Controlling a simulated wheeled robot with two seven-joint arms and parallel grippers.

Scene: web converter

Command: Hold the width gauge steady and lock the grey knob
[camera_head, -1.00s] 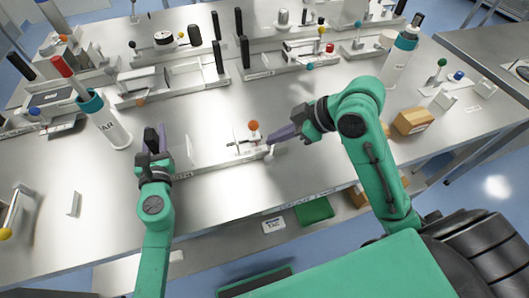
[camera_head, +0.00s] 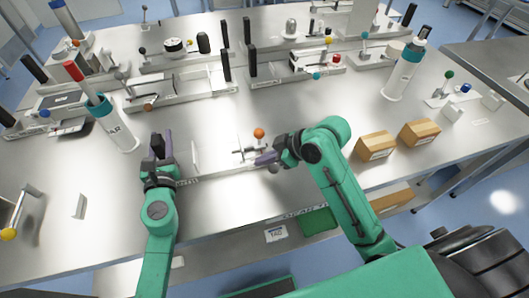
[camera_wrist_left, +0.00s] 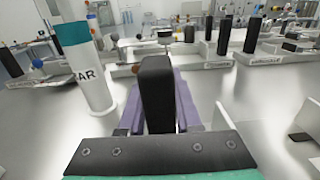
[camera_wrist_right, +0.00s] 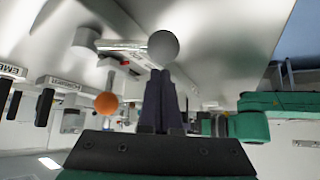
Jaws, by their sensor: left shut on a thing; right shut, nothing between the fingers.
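The width gauge is a low pale rail (camera_head: 215,176) on the near bench, with a black upright handle (camera_head: 157,146) at its left end. My left gripper (camera_head: 160,142) is shut on this handle; the left wrist view shows the handle (camera_wrist_left: 157,95) between the purple fingers. The grey knob (camera_head: 273,168) is a small ball beside my right fingertips. In the right wrist view the knob (camera_wrist_right: 163,47) sits on a metal rod, just beyond the fingertips. My right gripper (camera_head: 262,158) is shut and empty; I cannot tell if it touches the knob. An orange ball (camera_head: 259,133) stands behind it.
A white teal-capped cylinder (camera_head: 119,133) stands left of my left gripper. Two cardboard boxes (camera_head: 376,146) lie right of my right arm. Other gauges (camera_head: 180,90) line the back.

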